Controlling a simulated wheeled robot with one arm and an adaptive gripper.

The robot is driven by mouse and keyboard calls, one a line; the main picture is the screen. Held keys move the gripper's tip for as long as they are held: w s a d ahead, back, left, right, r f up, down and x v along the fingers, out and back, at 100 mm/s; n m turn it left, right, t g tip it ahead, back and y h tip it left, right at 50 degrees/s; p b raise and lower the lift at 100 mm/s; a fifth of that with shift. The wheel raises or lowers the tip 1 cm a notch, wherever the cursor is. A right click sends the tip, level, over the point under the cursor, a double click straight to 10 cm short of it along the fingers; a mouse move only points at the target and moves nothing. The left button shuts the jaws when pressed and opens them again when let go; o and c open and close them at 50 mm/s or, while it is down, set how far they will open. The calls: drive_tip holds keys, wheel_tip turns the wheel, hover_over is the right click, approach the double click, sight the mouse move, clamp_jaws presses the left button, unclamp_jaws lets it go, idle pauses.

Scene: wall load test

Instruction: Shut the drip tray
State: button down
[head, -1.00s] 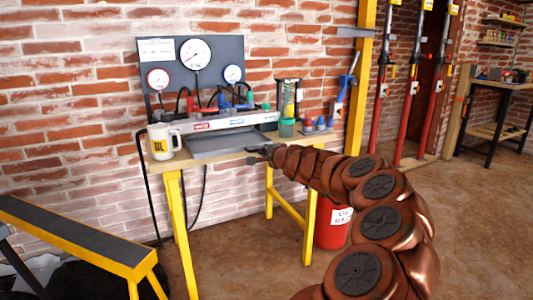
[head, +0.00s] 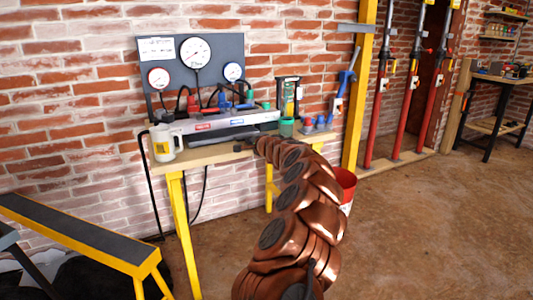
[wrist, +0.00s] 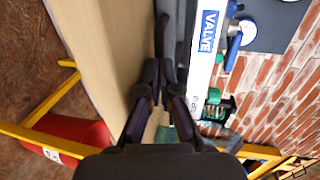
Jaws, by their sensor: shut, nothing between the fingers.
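The grey drip tray (head: 222,135) shows as a narrow strip along the front foot of the white manifold unit (head: 235,122) on the bench. It looks pushed in, nearly level with the unit; any small remaining gap is hard to make out. In the wrist view the tray's grey edge (wrist: 183,42) runs beside the white face marked VALVE. My gripper (head: 241,147) is shut and empty, low over the bench top in front of the tray. In the wrist view my gripper (wrist: 160,68) points along the tray front, close to it; whether it touches is unclear.
A green cup (head: 286,127) and coloured fittings (head: 318,125) stand right of the unit. A gauge board (head: 215,75) rises behind. A yellow trestle (head: 85,240) is at lower left.

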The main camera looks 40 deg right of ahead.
drive_tip(key=shift+w+d, duration=0.1)
drive_tip(key=shift+w, duration=0.1)
drive_tip(key=shift+r, duration=0.15)
drive_tip(key=shift+w+r, duration=0.1)
idle(0.4)
drive_tip(key=shift+s+a, duration=0.35)
drive_tip(key=v, duration=1.3)
drive_tip(key=shift+s+d+p, duration=0.15)
drive_tip(key=shift+p, duration=0.3)
